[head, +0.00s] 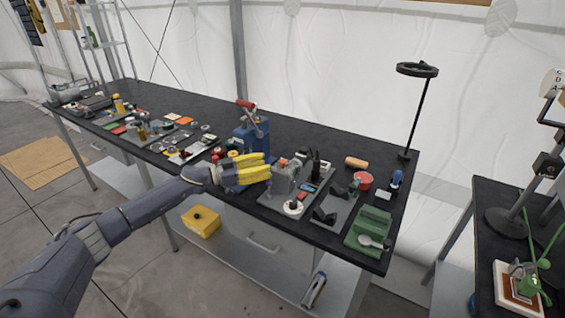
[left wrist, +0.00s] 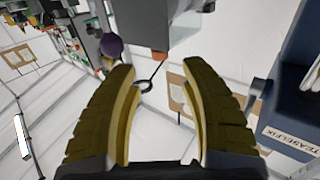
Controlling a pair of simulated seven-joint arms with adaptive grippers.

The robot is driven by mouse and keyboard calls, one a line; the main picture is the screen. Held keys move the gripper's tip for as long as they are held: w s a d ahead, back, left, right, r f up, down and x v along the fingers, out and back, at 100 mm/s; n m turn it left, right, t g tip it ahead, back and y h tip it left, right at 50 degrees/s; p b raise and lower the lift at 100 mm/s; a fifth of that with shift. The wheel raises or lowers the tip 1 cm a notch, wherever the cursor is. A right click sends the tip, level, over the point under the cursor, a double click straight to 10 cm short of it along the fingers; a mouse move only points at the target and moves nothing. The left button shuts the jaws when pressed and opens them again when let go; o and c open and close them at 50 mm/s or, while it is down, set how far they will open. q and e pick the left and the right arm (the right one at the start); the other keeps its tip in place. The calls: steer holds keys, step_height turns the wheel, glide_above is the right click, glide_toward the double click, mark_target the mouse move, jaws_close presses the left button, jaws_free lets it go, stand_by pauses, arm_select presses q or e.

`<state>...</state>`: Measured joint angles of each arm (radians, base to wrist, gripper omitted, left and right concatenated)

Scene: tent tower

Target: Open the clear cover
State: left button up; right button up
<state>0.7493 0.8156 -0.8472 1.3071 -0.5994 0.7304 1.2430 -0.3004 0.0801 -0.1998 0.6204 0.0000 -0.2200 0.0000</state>
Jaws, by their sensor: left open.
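I cannot make out a clear cover in either view. My left gripper (head: 267,165) has yellow fingers and reaches over the front middle of the black workbench. It is open, with its fingertips just left of a small grey device (head: 284,180) on a grey plate. In the left wrist view the two fingers (left wrist: 158,70) stand apart. A thin rod with a ring end (left wrist: 145,86) shows between them, and a grey part with an orange tip (left wrist: 160,56) is just beyond. I cannot tell whether either finger touches anything. My right gripper is not in view.
A blue device with a red handle (head: 250,132) stands behind the gripper. A green tray (head: 369,228) is at the right front, and a lamp (head: 417,70) stands at the right back. Several small parts crowd the bench's left (head: 140,128). A blue lettered body (left wrist: 300,110) shows in the wrist view.

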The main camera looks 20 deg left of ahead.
mark_target(283, 161)
arm_select(q)
steer(key=shift+x, duration=3.55)
jaws_close()
steer(key=shift+r, duration=0.1)
